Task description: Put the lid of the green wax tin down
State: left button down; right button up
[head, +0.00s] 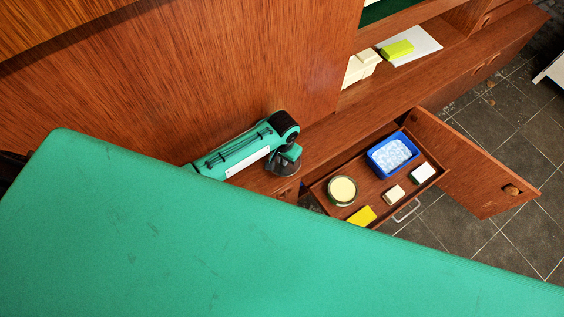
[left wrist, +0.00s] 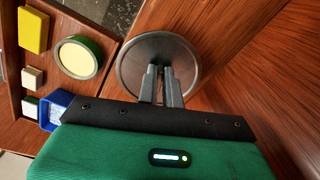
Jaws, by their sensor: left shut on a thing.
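The green wax tin (head: 343,190) stands open in the pulled-out drawer, its pale yellow wax showing; it also appears in the left wrist view (left wrist: 77,57). Its round grey metal lid (left wrist: 134,66) is apart from the tin, beside the drawer. My left gripper (left wrist: 164,72) is shut on the lid near its middle. In the head view the lid (head: 279,166) is a dark disc under my left wrist, partly hidden by it, over a wooden surface. I cannot tell whether the lid touches that surface. My right gripper is in neither view.
The drawer (head: 320,191) also holds a blue tub (head: 374,164), a yellow block (head: 362,216) and small pale blocks (head: 394,194). An open cabinet door (head: 475,172) stands to the right. The wooden ledge (head: 385,104) behind the drawer has bare room.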

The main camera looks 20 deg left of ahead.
pick_arm(q)
notch_tip(320, 180, down, 4)
jog(key=shift+a+r, duration=0.1)
jog(key=shift+r, duration=0.15)
jog(key=shift+w+a+f, duration=0.1)
jog(key=shift+f, duration=0.1)
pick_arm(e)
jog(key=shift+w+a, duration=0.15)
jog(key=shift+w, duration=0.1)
pick_arm(q)
jog(key=shift+f, duration=0.1)
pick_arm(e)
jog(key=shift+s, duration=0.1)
pick_arm(q)
jog(key=c, duration=1.6)
grip_release()
jog(key=shift+o, duration=0.2)
